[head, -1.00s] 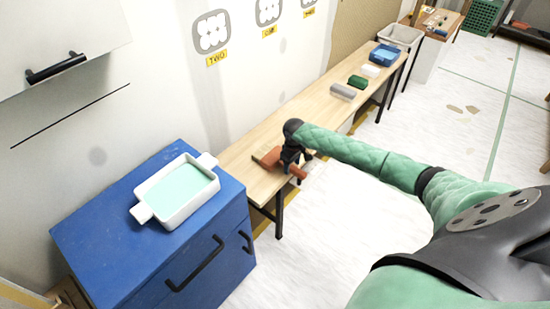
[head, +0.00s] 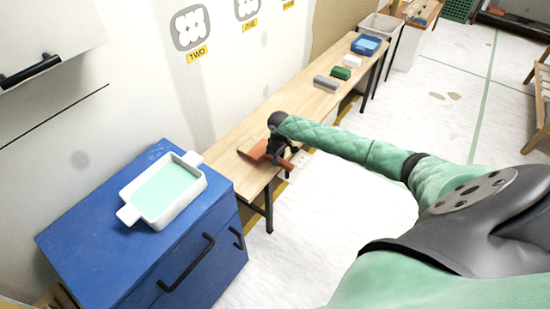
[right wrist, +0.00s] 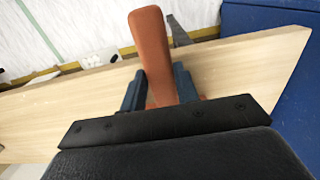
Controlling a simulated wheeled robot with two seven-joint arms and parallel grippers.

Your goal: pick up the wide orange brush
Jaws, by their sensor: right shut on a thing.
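The wide orange brush (head: 256,151) is at the near end of the long wooden table (head: 236,131). My right gripper (head: 277,150) is shut on it. In the right wrist view the brush's orange handle (right wrist: 150,45) sticks out between the two fingers of my right gripper (right wrist: 159,90). The brush's head is mostly hidden behind the gripper there. In the head view I cannot tell whether the brush touches the tabletop. My left gripper is not in view.
A blue cabinet (head: 75,255) with a white tray (head: 193,202) of pale green liquid stands close to the table's near end.

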